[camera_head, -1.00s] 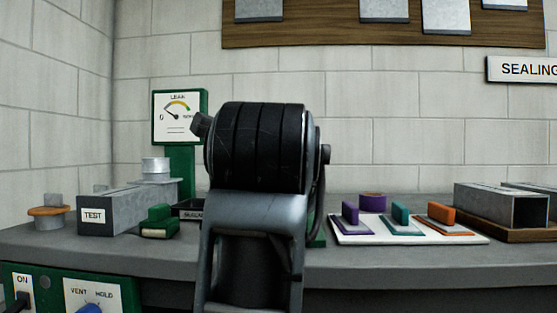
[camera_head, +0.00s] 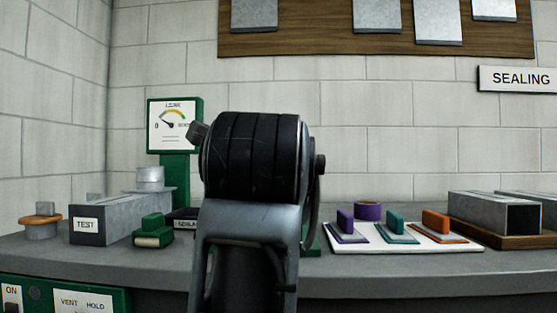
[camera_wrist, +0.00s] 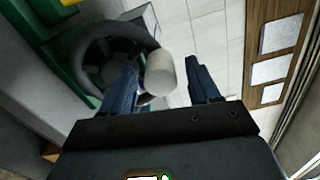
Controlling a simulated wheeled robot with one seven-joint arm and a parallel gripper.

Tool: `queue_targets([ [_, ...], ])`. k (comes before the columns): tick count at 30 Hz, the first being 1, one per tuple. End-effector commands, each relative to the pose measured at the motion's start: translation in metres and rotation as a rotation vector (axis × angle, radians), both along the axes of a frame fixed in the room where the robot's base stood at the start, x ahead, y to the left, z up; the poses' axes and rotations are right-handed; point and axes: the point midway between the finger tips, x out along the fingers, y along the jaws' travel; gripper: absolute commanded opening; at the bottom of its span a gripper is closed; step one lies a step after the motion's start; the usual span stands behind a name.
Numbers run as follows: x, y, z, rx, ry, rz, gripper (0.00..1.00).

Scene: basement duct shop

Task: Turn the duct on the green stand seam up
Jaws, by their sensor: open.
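In the head view my own arm covers the middle of the bench, and only a sliver of a green part (camera_head: 316,238) shows beside it; a duct on a green stand cannot be made out there. My gripper (camera_wrist: 162,66) shows only in the wrist view, with two dark blue fingers spread apart. A pale rounded cylinder (camera_wrist: 160,74) appears between the fingers, nearer the left one; whether it touches is unclear. Behind the left finger is a dark round ring (camera_wrist: 92,62) next to green parts (camera_wrist: 62,18). No seam can be made out.
A grey TEST box (camera_head: 115,217), green gauge stand (camera_head: 175,140) and green-handled block (camera_head: 152,232) stand left.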

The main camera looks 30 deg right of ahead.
Motion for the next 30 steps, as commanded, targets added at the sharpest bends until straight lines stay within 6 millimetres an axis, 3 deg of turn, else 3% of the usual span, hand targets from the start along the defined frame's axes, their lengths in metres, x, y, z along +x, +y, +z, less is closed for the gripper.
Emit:
queue_targets([
  [5, -0.009, 0.008, 0.001, -0.001, 0.000, 0.002, 0.61],
  [18, -0.059, 0.044, 0.000, -0.001, 0.000, 0.001, 0.61],
  [30, -0.063, 0.046, -0.001, 0.000, 0.000, 0.000, 0.61],
])
